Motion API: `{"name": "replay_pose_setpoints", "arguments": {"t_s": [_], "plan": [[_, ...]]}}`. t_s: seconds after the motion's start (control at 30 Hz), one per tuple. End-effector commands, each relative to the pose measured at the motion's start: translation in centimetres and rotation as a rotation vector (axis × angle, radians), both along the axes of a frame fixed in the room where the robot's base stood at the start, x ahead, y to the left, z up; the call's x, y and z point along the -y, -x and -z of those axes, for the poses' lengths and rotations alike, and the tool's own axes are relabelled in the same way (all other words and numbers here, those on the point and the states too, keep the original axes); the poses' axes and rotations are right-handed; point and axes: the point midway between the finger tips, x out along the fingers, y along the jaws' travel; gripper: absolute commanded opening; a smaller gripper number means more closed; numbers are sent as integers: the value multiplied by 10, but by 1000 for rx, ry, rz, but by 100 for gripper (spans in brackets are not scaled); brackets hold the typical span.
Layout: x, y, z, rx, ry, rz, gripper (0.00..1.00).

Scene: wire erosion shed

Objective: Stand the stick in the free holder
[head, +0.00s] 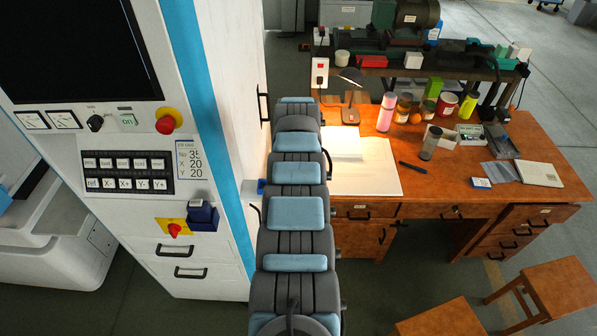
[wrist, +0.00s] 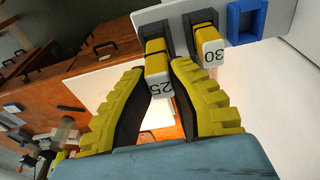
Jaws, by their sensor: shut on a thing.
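In the wrist view, my gripper (wrist: 162,76) has its two yellow ribbed fingers closed on a yellow stick with a white end marked 25 (wrist: 159,88). The stick's other end meets a dark grey socket (wrist: 153,29) on a pale panel; I cannot tell how deep it sits there. A similar stick marked 30 (wrist: 210,46) sits in a second dark socket to the right. Beyond it is a blue rectangular holder (wrist: 232,22) that looks empty. In the head view, my arm hides the gripper and the stick; a small blue part (head: 261,187) shows beside the arm.
The white machine cabinet (head: 200,266) stands close on the left in the head view. A wooden desk (head: 445,188) on the right carries an open book, jars and a lamp. Wooden stools (head: 560,288) stand in front of it.

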Motion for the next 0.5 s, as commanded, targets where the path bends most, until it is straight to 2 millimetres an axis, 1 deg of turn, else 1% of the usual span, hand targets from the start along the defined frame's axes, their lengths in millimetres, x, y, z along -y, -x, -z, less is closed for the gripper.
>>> {"name": "replay_pose_setpoints", "arguments": {"t_s": [0.17, 0.5], "plan": [[0, 0, 0, 1, 0, 0, 0], [0, 0, 9, 1, 0, 1, 0]]}}
